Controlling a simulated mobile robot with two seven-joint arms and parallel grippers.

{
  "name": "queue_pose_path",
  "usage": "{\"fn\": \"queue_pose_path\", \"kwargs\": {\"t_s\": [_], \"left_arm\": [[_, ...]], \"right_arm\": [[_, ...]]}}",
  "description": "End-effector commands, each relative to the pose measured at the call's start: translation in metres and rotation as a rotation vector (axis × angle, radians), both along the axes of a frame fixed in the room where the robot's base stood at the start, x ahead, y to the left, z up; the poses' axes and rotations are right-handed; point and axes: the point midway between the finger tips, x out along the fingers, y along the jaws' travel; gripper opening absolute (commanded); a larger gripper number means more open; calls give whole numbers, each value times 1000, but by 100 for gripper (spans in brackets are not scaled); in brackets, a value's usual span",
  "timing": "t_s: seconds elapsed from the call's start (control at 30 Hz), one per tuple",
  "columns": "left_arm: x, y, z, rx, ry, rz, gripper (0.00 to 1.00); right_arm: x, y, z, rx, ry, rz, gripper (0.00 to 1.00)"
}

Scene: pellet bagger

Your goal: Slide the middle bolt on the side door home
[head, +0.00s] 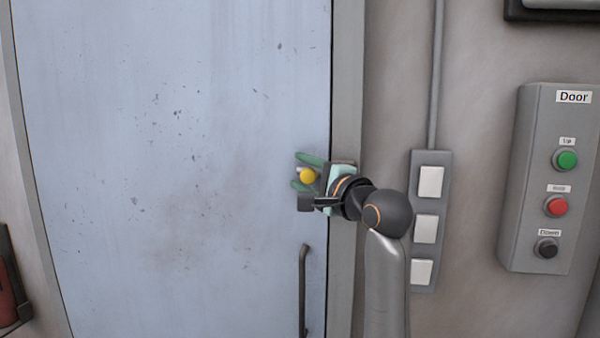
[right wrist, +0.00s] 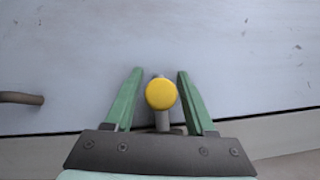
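The side door (head: 150,150) is a pale blue-grey panel filling the left of the head view, with a grey frame (head: 347,90) on its right. The bolt's yellow round knob (head: 307,176) is near the door's right edge. It also shows in the right wrist view (right wrist: 160,94), on a short grey stem. My right gripper (head: 297,170) is at the bolt. Its green fingers are open on either side of the knob, with a gap on each side in the right wrist view. The gripper hides most of the bolt's bar. My left gripper is not in view.
A dark vertical door handle (head: 303,290) is just below my right gripper. A plate with white switches (head: 430,182) and a grey door control box (head: 530,190) are on the wall to the right. The door's face left of the gripper is clear.

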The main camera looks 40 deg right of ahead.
Motion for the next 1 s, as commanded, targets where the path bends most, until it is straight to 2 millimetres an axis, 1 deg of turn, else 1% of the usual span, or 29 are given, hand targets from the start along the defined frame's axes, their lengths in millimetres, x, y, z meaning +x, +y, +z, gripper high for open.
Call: {"fn": "queue_pose_path", "kwargs": {"t_s": [0.03,0.07,0.33,0.47,0.57,0.9,1.0], "left_arm": [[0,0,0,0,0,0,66],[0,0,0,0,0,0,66],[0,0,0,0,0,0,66],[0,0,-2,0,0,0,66],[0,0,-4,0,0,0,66],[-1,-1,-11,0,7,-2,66],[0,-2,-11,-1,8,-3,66]], "right_arm": [[0,0,0,0,0,1,62],[0,1,0,0,-1,2,65],[-1,1,1,0,-2,3,66],[-10,2,0,0,-3,3,66],[-25,3,-2,-1,-5,1,66],[-95,9,-6,-3,-6,0,66],[-110,10,-7,0,-4,1,66]]}}
